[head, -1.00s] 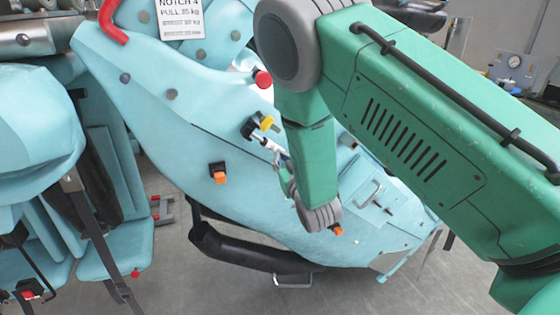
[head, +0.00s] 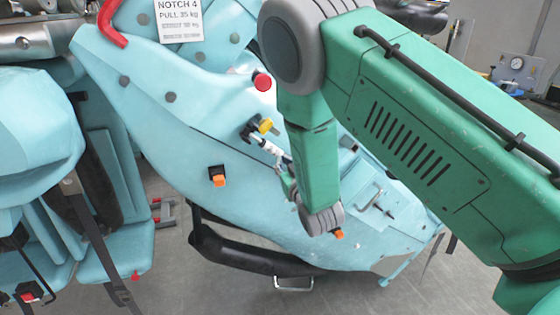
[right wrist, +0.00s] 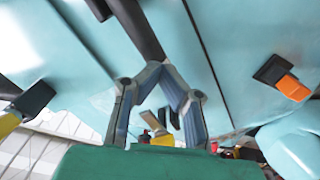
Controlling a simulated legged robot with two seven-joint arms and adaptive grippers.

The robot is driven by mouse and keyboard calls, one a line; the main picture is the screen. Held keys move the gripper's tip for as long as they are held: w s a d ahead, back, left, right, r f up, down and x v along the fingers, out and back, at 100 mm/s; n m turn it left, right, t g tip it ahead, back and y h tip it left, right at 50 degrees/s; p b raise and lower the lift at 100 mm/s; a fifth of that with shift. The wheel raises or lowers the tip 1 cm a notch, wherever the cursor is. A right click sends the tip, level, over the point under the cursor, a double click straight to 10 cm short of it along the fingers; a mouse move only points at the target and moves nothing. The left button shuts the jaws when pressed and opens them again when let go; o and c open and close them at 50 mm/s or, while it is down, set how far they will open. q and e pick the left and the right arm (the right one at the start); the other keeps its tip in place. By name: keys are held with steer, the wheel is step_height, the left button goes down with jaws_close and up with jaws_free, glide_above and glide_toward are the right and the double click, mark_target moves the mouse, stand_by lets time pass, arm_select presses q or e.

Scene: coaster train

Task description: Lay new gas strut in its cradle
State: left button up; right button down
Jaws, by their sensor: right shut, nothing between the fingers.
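My right gripper (head: 288,182) is at the light blue panel, partly hidden behind my green forearm. In the right wrist view its fingers (right wrist: 160,70) are closed together at the tips and hold nothing. A silver rod (head: 268,147) runs from a black fitting with a yellow tab (head: 266,126) down toward the gripper. It may be the gas strut; I cannot tell whether it lies in a cradle. A dark bar (right wrist: 137,27) shows just beyond the fingertips in the right wrist view. My left gripper is out of view.
The light blue panel (head: 190,130) carries a red knob (head: 263,82), an orange-and-black latch (head: 217,177) and a metal handle (head: 371,197). A black padded bar (head: 250,259) runs below it. Seats with dark straps stand at left.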

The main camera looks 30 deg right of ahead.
steer(key=v, duration=1.3)
steer(key=shift+s+d, duration=0.2)
steer(key=shift+s, duration=0.15)
